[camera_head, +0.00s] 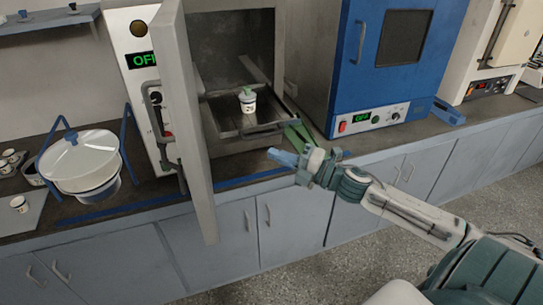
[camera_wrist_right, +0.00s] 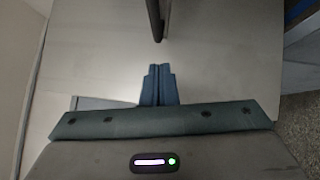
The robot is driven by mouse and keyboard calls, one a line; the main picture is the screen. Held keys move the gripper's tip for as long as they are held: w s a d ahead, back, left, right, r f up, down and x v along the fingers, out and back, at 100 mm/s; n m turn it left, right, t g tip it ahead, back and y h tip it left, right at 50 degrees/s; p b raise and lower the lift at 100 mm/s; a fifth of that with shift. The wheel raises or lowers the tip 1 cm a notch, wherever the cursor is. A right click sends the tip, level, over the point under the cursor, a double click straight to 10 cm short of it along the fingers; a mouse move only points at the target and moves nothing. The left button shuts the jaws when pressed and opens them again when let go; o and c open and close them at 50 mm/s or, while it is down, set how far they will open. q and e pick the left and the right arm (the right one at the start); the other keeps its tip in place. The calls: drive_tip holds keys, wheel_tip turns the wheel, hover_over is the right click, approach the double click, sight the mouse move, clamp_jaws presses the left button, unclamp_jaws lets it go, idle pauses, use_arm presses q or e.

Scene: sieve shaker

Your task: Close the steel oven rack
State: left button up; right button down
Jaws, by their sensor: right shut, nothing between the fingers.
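The steel oven rack (camera_head: 226,117) sits inside the open oven chamber, and its front bar extends toward the opening. A small white cup with a green top (camera_head: 248,101) stands on the rack. My right gripper (camera_head: 276,155) is in front of the oven opening, to the lower right of the rack's front bar. Its fingers are shut and empty. In the right wrist view the closed fingertips (camera_wrist_right: 158,70) point at a pale flat surface with a dark bar above them; I cannot tell whether they touch anything. My left gripper is not in view.
The oven door (camera_head: 184,110) stands open, left of the chamber. A blue oven (camera_head: 350,60) stands to the right. A lidded white vessel in a blue frame (camera_head: 80,160) is at the left. Cabinets (camera_head: 235,235) line the front below the bench.

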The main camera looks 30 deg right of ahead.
use_arm(q)
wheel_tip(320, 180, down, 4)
drive_tip(key=b, duration=0.3)
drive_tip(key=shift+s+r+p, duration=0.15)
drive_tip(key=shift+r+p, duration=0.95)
drive_tip(key=shift+p, duration=0.05)
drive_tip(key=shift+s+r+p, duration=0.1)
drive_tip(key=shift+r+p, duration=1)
drive_tip(key=shift+p, duration=0.05)
use_arm(e)
drive_tip(key=shift+w+d+r, duration=0.1)
drive_tip(key=shift+w+r, duration=0.15)
drive_tip(key=shift+w, duration=0.8)
drive_tip(key=shift+w+d+r, duration=0.1)
drive_tip(key=shift+w+r, duration=0.1)
drive_tip(key=shift+w, duration=0.8)
